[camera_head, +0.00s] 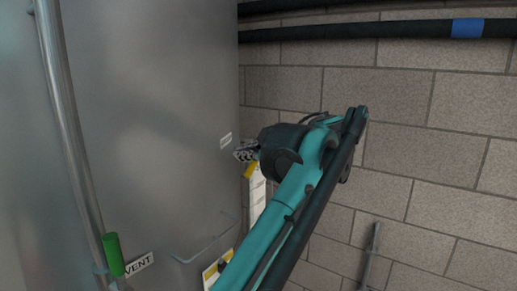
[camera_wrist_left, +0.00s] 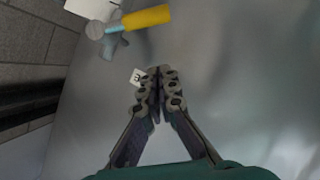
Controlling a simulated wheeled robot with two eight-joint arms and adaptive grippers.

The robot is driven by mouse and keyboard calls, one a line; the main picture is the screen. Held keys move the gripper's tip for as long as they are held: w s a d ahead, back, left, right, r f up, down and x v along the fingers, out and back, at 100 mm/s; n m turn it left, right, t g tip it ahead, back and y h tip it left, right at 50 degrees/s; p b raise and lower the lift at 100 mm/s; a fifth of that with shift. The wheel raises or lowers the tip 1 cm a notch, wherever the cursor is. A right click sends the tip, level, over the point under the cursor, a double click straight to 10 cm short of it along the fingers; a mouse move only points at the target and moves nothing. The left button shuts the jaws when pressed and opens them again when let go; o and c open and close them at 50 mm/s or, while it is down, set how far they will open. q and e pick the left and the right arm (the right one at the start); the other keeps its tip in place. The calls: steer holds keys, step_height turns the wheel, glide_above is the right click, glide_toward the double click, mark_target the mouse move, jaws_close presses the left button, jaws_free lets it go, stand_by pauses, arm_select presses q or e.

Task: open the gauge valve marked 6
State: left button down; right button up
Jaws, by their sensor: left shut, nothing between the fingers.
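A valve with a yellow lever handle (camera_head: 250,170) sits on the side of a grey metal tank (camera_head: 150,110). In the left wrist view its yellow handle (camera_wrist_left: 146,17) sticks out sideways from a light blue body (camera_wrist_left: 113,26) at the top left. A small white tag (camera_wrist_left: 136,77) lies beside my fingertips; its mark is too small to read surely. No 6 is legible. My left gripper (camera_head: 245,151) is shut and empty in front of the tank wall, close to the yellow handle but apart from it in the wrist view (camera_wrist_left: 157,75). My right gripper is not in view.
A white strip (camera_head: 257,193) runs down below the yellow handle. A green handle (camera_head: 114,254) with a VENT label (camera_head: 139,264) is at lower left, by a metal pipe (camera_head: 68,110). Dark pipes (camera_head: 350,31) run along the block wall (camera_head: 420,150). My left arm covers the tank's lower right.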

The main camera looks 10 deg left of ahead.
arm_select(q)
steer(key=f, duration=0.1)
steer(key=w+d+f, duration=0.1)
steer(key=w+f, duration=0.1)
steer(key=shift+d+f, duration=0.2)
steer(key=shift+d, duration=0.1)
steer(key=shift+a, duration=0.1)
